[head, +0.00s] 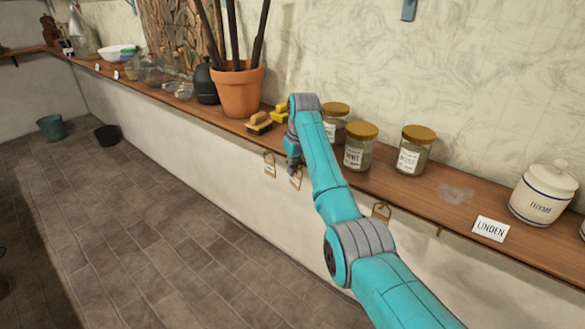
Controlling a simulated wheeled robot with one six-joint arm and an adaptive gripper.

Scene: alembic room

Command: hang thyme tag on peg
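A bare brass-coloured peg (439,232) sticks out under the shelf edge at the right. My gripper (293,166) points down at the shelf's front edge. It is small and dark, and I cannot tell whether it holds the second tag.
The wooden shelf (390,187) carries gold-lidded jars (360,150), a white canister labelled THYME (543,195), a LINDEN card (490,229), brushes (260,122) and a terracotta pot (238,92). Buckets (52,127) stand on the far floor. The tiled floor (150,240) in front is clear.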

